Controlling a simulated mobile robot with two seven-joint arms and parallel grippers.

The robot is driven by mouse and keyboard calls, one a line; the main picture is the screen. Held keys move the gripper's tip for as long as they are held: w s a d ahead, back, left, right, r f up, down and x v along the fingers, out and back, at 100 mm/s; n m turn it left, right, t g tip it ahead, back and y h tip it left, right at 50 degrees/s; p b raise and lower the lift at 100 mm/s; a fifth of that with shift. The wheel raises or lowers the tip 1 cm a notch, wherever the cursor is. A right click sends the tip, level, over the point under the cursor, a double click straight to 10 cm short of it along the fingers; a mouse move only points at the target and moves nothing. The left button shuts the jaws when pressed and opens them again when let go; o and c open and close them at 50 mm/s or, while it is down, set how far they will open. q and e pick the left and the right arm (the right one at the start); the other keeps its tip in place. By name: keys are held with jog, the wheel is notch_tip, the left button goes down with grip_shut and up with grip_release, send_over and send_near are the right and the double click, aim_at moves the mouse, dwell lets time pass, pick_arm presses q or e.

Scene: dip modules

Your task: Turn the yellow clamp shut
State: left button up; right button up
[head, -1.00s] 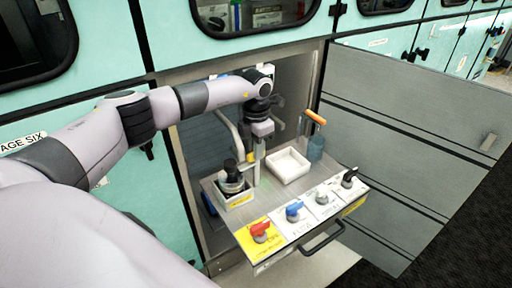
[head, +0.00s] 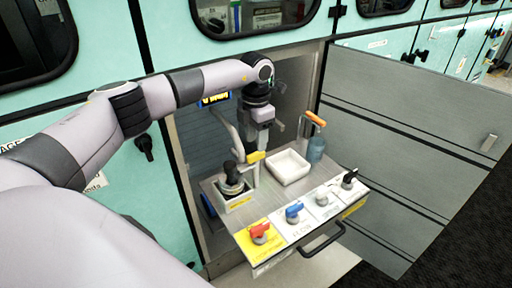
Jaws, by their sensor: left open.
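The yellow clamp (head: 255,157) is a small yellow handle on the grey pipework at the back of the pull-out shelf, and it points to the right. My left gripper (head: 262,138) hangs just above and slightly right of the clamp, pointing down. It is open, with nothing visible between its fingers, and it looks apart from the clamp. The fingertips are small and dark against the pipework. My right gripper is not in view.
A black-topped module (head: 232,182) stands in a white box left of the clamp. Red (head: 260,232), blue (head: 294,210), white and black knobs line the front panel. An open grey door stands at right.

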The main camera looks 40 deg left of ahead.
pick_arm(q)
jog(key=shift+r, duration=1.45)
